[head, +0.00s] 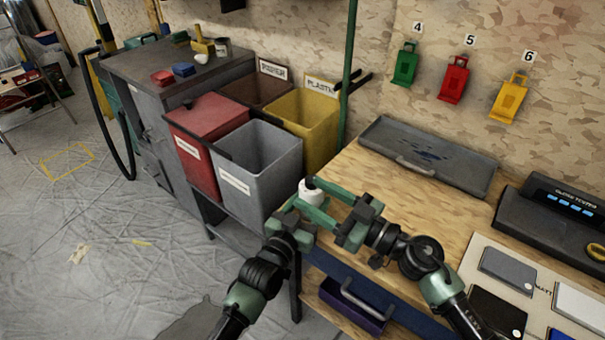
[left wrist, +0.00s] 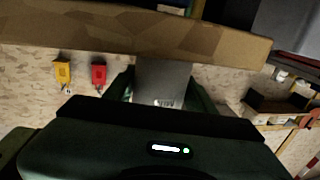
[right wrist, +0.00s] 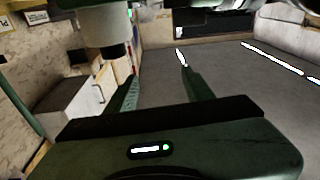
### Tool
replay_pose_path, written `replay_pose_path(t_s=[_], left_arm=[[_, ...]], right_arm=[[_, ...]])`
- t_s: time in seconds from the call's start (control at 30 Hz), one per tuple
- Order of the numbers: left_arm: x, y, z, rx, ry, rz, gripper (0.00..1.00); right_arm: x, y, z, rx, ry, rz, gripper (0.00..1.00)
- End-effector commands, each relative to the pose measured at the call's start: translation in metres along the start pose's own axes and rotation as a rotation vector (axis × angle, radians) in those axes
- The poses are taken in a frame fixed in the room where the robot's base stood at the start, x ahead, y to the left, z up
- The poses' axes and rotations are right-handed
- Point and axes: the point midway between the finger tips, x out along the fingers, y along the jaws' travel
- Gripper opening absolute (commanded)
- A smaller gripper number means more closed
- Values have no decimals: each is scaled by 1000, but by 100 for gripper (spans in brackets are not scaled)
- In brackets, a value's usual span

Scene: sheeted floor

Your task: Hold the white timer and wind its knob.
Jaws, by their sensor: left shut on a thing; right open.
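The white timer (head: 312,188) shows in the head view as a small pale round thing by the left edge of the wooden bench. My left gripper (head: 298,212) is shut on it from below, its fingers partly hidden. My right gripper (head: 311,199) is open, with its green fingers reaching in from the right around the timer; contact cannot be told. The knob cannot be made out in the head view. In the right wrist view the fingers (right wrist: 160,85) stand apart.
The wooden bench (head: 350,170) has a grey tray (head: 435,153) at its back and a dark tester (head: 555,212) at right. Red (head: 205,125), grey (head: 262,160) and yellow (head: 318,125) bins stand left of the bench.

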Motion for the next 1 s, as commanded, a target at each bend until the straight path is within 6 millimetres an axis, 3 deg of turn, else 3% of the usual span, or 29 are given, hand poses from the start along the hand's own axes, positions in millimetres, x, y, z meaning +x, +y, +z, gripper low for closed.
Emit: replay_pose_path(t_s=[0.3,0.47,0.63,1.0], left_arm=[[0,0,0,0,-1,0,7],[0,0,0,0,-1,0,7],[0,0,0,0,-1,1,7],[0,0,0,0,-1,0,7]], right_arm=[[-33,48,22,43,-90,-9,52],[-38,59,26,56,-106,4,52],[-19,60,27,58,-105,4,52],[53,58,35,58,-105,3,52]])
